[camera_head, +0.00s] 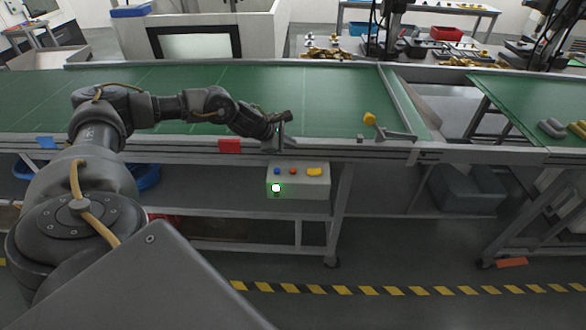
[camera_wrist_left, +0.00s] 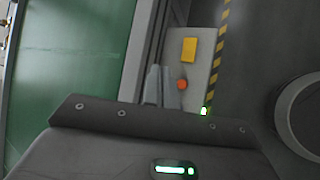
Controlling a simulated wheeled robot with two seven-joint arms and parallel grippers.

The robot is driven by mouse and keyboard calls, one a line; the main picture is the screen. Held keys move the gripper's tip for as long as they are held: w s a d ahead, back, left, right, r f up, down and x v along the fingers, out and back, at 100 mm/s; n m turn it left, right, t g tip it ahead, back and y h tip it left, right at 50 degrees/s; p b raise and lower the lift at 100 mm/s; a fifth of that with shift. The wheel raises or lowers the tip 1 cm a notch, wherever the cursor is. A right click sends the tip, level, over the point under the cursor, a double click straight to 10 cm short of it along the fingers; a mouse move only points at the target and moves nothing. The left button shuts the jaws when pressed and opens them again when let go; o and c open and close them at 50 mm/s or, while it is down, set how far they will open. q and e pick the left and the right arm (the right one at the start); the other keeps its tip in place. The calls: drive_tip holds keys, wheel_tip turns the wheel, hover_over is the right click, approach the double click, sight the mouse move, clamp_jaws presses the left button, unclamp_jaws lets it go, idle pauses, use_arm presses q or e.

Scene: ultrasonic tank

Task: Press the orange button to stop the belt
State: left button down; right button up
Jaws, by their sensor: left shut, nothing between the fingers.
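The orange button (camera_head: 293,171) sits on top of a grey control box (camera_head: 320,187) at the belt's front side, between a blue button (camera_head: 277,171) and a yellow one (camera_head: 314,172). A green light (camera_head: 276,188) glows on the box's front. My left gripper (camera_head: 281,140) is shut and empty, above the box at the belt's front rail. In the left wrist view its fingers (camera_wrist_left: 153,86) show just left of the orange button (camera_wrist_left: 182,85), apart from it in the picture. The yellow button (camera_wrist_left: 189,50) is clear; the blue one is hidden there. My right gripper is not in view.
The green belt (camera_head: 330,95) runs behind the box, with a metal front rail (camera_head: 370,150). A yellow-ended diverter arm (camera_head: 385,128) stands on the belt to the right. A red tag (camera_head: 229,146) hangs on the rail. The floor in front is clear, with a striped line (camera_head: 400,290).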

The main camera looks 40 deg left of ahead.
use_arm(q)
drive_tip(key=b, duration=0.6)
hover_over(290, 173)
wheel_tip(290, 173, down, 8)
drive_tip(key=shift+f, duration=0.4)
drive_tip(key=shift+r, duration=0.1)
drive_tip(key=shift+b, duration=0.35)
idle(1.0)
drive_tip(key=shift+f+b, duration=0.4)
drive_tip(key=shift+f, duration=0.05)
drive_tip(key=shift+s+f+b, duration=0.1)
drive_tip(key=shift+f+b, duration=0.35)
drive_tip(key=shift+b, duration=0.05)
idle(0.6)
drive_tip(key=shift+r, duration=0.15)
drive_tip(key=shift+r+p, duration=0.55)
drive_tip(key=shift+r, duration=0.15)
